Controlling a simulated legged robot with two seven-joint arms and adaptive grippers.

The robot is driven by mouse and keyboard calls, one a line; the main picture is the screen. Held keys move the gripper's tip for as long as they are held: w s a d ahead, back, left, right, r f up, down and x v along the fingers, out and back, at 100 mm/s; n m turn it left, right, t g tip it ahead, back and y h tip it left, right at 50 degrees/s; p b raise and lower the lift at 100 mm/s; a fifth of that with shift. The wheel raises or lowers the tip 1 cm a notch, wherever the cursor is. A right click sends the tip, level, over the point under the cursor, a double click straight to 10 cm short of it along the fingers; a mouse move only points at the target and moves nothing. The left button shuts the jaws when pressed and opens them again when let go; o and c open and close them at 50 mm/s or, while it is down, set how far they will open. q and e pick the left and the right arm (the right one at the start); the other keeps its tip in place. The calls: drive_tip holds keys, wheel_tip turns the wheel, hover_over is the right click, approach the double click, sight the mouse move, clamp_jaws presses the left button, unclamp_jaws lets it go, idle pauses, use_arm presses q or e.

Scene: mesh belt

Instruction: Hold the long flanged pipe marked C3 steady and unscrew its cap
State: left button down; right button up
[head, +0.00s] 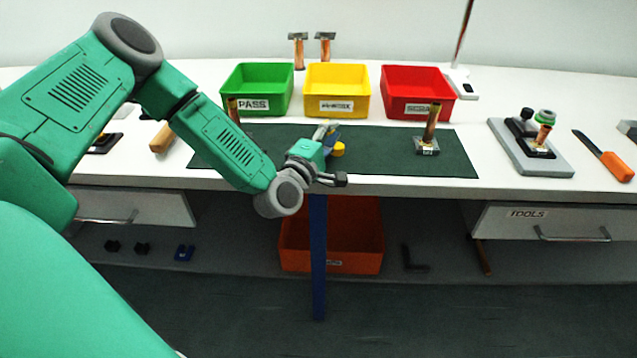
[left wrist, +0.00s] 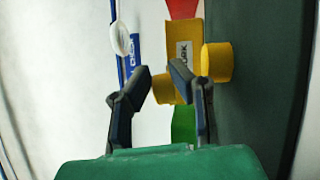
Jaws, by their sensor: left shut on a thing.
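My left gripper (head: 334,172) is at the front edge of the green mat, beside a small blue-and-yellow part (head: 338,150). In the left wrist view the fingers (left wrist: 163,82) are closed around a yellow round piece (left wrist: 162,91). A second yellow cylinder (left wrist: 217,62) is just right of the fingers. A blue piece (left wrist: 134,55) with white lettering, seemingly starting with C, and a white ring (left wrist: 120,38) show beyond. How these pieces join is hidden. A copper-coloured pipe (head: 432,124) stands upright on a square flange on the mat; its mark is unreadable. My right gripper is out of view.
Green (head: 235,104), yellow (head: 318,106) and red (head: 395,106) bins stand behind the mat (head: 380,160). Another pipe (head: 233,110) stands partly behind my left arm. A grey fixture (head: 510,145) and an orange-handled tool (head: 615,165) lie right.

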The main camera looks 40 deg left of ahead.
use_arm(q)
drive_tip(key=shift+a, duration=0.2)
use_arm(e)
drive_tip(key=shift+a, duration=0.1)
use_arm(q)
drive_tip(key=c, duration=1.7)
unclamp_jaws()
drive_tip(key=shift+a+f, duration=0.1)
drive_tip(key=shift+a, duration=0.05)
drive_tip(key=o, duration=0.3)
drive_tip(key=shift+a, duration=0.3)
drive_tip(key=shift+o, duration=0.2)
drive_tip(key=shift+s+d+f, duration=0.15)
drive_tip(key=shift+s+d, duration=0.15)
drive_tip(key=shift+s, duration=0.05)
drive_tip(key=s+f, duration=0.1)
drive_tip(key=s, duration=1)
drive_tip(key=shift+d+f, duration=0.15)
drive_tip(key=shift+f, duration=0.1)
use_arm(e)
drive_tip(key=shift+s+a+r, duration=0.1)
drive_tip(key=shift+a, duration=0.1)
use_arm(q)
drive_tip(key=shift+s, duration=0.1)
